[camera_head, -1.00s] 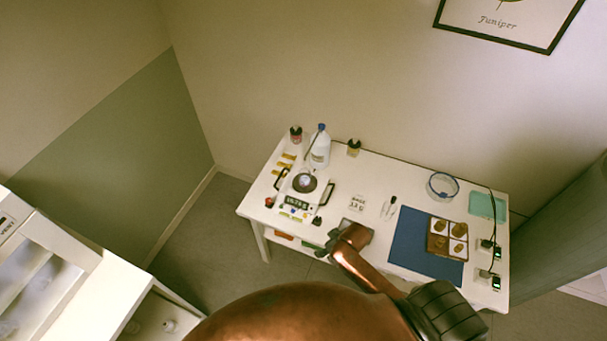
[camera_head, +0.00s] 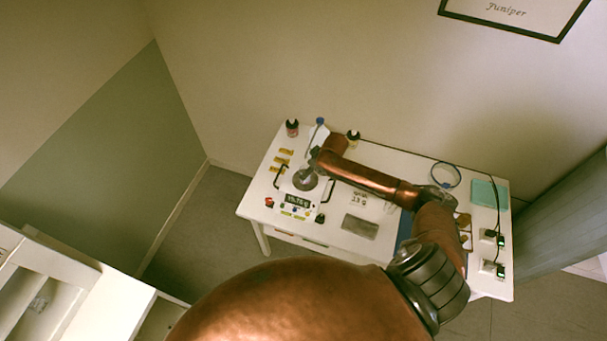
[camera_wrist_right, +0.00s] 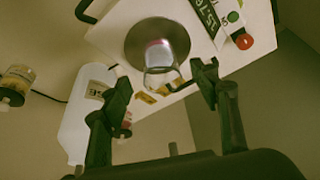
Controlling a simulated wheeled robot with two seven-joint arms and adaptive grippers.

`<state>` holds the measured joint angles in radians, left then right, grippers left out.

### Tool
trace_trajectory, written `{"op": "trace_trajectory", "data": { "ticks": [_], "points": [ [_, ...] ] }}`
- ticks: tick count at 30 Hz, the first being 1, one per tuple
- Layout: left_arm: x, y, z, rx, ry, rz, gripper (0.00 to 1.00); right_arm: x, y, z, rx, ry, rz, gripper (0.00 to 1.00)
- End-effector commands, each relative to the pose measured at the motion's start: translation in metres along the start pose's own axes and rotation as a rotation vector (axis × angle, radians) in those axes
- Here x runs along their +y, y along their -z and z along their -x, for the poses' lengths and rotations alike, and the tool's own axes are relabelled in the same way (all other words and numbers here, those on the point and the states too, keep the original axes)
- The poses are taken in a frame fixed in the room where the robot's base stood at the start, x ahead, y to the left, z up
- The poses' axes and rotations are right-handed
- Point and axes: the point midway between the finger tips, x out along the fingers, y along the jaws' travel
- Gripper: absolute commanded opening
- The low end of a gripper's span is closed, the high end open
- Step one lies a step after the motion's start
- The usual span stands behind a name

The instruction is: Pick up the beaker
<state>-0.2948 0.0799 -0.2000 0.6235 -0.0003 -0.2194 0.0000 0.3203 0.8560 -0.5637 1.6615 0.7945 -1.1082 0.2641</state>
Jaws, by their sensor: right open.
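The clear glass beaker (camera_head: 306,173) stands on the round plate of the scale (camera_head: 297,199) at the left of the white table. In the right wrist view, the beaker (camera_wrist_right: 160,54) sits on the dark round plate. My right gripper (camera_wrist_right: 162,76) is open, with one dark finger on each side of the beaker's near end. I see no contact between fingers and glass. In the head view my right gripper (camera_head: 315,158) is just behind the beaker, partly hidden by its own arm. My left gripper is not in view.
A white wash bottle (camera_wrist_right: 83,118) stands close beside the gripper. Small dark-capped bottles (camera_head: 292,128) and (camera_head: 352,136) stand at the back edge. A glass dish (camera_head: 445,175) and a teal box (camera_head: 489,194) are at the right. My arm spans the table's middle, over the blue mat.

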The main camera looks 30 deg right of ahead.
Motion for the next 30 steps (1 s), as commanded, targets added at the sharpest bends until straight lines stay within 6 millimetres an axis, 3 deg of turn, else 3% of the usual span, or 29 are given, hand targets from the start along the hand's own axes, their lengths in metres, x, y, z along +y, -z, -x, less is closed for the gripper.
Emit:
{"op": "trace_trajectory", "data": {
  "ticks": [6,15,23,30],
  "points": [
    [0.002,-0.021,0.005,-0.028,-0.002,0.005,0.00,-0.001,0.006,-0.022,0.000,-0.001,0.001,0.56],
    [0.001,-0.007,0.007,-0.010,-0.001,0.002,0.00,-0.001,0.010,-0.057,0.001,-0.001,0.002,0.56],
    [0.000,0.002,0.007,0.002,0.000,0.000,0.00,-0.002,0.010,-0.059,0.001,-0.001,0.004,0.56],
    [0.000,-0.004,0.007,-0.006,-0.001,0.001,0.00,-0.002,0.010,-0.059,0.001,-0.001,0.004,0.39]
  ]
}}
